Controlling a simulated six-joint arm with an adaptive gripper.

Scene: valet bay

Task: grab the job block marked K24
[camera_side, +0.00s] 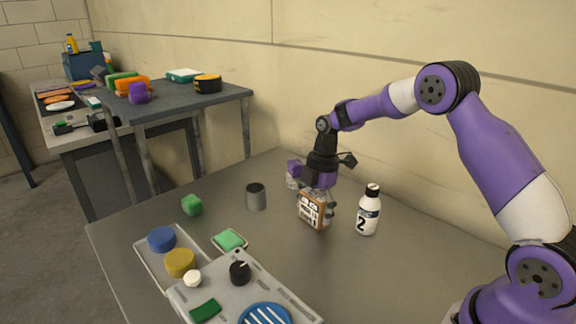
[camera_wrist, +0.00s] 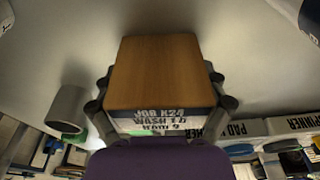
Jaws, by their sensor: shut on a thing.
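The job block (camera_side: 312,211) is a wooden block with a white printed label.
A white bottle marked 2 (camera_side: 368,211) stands close to the right of the block. A grey metal cup (camera_side: 256,196) stands to the left, and a purple item (camera_side: 293,168) sits behind. A green block (camera_side: 192,205) and a grey tray (camera_side: 150,262) with pads are further left.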

